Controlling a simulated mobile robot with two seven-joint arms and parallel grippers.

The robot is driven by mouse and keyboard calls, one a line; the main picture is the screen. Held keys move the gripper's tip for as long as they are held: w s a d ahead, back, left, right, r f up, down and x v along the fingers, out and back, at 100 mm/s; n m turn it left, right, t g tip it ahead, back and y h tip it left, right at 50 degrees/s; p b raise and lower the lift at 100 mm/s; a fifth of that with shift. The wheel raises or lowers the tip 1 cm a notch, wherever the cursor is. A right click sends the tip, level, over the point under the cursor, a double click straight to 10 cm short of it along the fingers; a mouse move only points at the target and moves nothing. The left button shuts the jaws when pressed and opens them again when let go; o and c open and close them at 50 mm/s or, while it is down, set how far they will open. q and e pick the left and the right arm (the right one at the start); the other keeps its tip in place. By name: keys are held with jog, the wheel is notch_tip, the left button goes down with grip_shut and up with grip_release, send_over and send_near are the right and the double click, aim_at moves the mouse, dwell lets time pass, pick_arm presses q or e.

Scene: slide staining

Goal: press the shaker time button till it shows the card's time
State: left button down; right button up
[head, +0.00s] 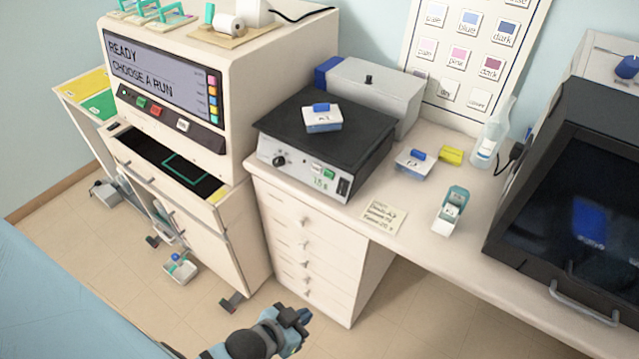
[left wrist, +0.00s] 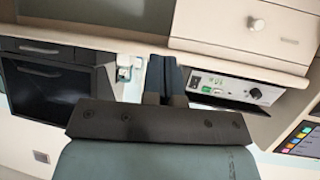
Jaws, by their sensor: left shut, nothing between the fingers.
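The shaker (head: 330,115) has a black top plate and a light front panel with a knob, a white and a green button (head: 328,174), a small green display and a dark switch. The display digits are too small to read surely. In the left wrist view the shaker panel (left wrist: 232,90) appears upside down, right of the fingers. The handwritten card (head: 383,219) lies on the bench right of the shaker; its writing is too small to read. My left gripper (head: 303,318) is shut and empty, low in front of the drawers, well apart from the shaker. Its fingers (left wrist: 165,72) are together.
A blue-lidded box (head: 323,121) sits on the shaker plate. Another blue-lidded box (head: 413,164), a yellow block (head: 451,155) and a teal-topped device (head: 449,212) stand on the bench to the right. The stainer (head: 200,110) stands left, a dark cabinet (head: 575,190) right.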

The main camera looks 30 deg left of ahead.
aim_at(317, 168)
pick_arm(q)
jog(key=shift+s, duration=0.1)
jog(key=w+a+r+n+t+h+b, duration=0.2)
jog(key=w+a+r+t+b, duration=0.2)
jog(key=w+a+r, duration=0.3)
jog(key=w+a+r+n+t+h+b, duration=0.2)
jog(key=w+a+r+t, duration=0.4)
jog(key=w+a, duration=0.5)
jog(key=w+r+b, duration=0.1)
jog(key=w, duration=0.2)
jog(key=shift+w+n+b, duration=0.3)
jog(key=shift+w+b, duration=0.05)
jog(key=shift+b, duration=0.05)
jog(key=shift+w+d+f+b, duration=0.1)
jog(key=shift+w+f+b, duration=0.45)
jog(key=shift+w+b, duration=0.6)
jog(key=shift+w+d+f+b, duration=0.15)
jog(key=shift+w+f+b, duration=0.4)
jog(key=shift+w, duration=1)
jog(key=shift+w+d+f+b, duration=0.1)
jog(key=shift+w+f+b, duration=0.4)
jog(key=shift+w+b, duration=0.65)
